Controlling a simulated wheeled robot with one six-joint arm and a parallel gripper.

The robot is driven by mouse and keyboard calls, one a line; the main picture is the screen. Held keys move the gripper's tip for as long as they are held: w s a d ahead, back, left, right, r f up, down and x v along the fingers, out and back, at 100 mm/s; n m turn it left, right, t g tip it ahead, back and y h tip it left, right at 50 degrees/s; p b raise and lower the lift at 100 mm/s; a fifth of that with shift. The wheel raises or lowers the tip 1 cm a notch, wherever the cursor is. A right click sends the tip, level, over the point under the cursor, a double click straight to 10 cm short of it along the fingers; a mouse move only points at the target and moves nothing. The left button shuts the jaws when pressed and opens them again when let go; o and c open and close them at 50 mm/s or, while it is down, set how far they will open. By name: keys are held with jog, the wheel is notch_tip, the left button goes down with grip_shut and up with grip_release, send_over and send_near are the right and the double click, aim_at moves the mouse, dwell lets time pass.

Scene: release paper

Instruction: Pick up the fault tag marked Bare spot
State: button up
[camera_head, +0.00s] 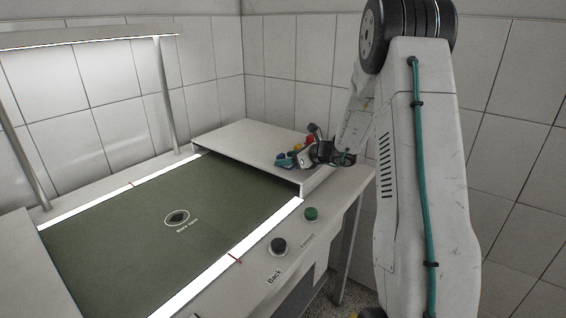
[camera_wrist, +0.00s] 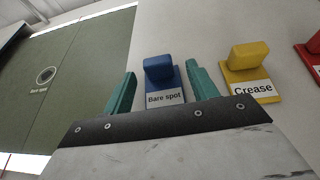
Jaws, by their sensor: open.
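The blue fault tag marked "Bare spot" (camera_wrist: 163,78) stands on the pale raised shelf, a block-like grip with a white label on its front. In the wrist view my gripper (camera_wrist: 160,88) has its two teal fingers apart, one on each side of the blue tag, with visible gaps. In the head view my gripper (camera_head: 290,160) is over the shelf near its right end, and it partly hides the tags there. I cannot tell from these views how far the fingers reach down around the tag.
A yellow tag marked "Crease" (camera_wrist: 249,72) stands right of the blue one, with a red tag (camera_wrist: 313,48) beyond it. The shelf (camera_head: 240,142) is clear to the left. Green sheet (camera_head: 130,215) shows a ringed dark spot (camera_head: 177,218). Green (camera_head: 311,213) and black (camera_head: 278,245) buttons line the front edge.

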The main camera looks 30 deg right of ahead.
jog(key=shift+w+a+f, duration=0.2)
jog(key=shift+w+a, duration=0.05)
jog(key=shift+w, duration=0.2)
jog(key=c, duration=1.1)
jog(key=shift+o, duration=0.2)
jog(key=shift+r, duration=0.1)
